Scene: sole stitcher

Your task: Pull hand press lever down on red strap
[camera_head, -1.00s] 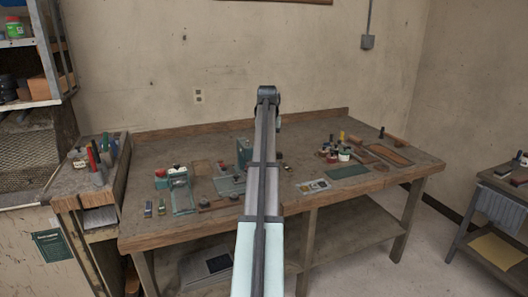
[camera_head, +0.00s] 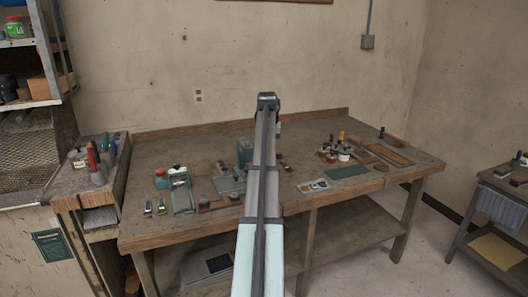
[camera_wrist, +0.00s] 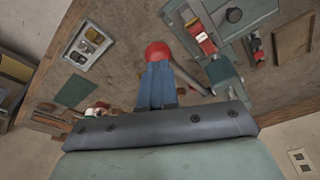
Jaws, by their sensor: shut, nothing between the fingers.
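The hand press (camera_wrist: 222,72) is a grey-green machine on the bench, at the upper right of the wrist view. In the head view its body (camera_head: 243,150) shows partly, just left of my arm. A grey lever (camera_wrist: 190,78) runs from the press to a round red knob (camera_wrist: 157,51). A small red strap (camera_wrist: 205,43) with a pale patch lies on the press base. My gripper (camera_wrist: 156,68) has blue fingers, shut together, with their tips at the knob. I cannot tell whether they touch it. My arm hides the gripper in the head view.
A green mat (camera_head: 347,171) and a small tray (camera_head: 313,186) lie right of my arm. Bottles and jars (camera_head: 338,152) stand behind them. A green-framed tool (camera_head: 181,190) stands on the left of the bench (camera_head: 160,236). Bare bench top shows at the back left.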

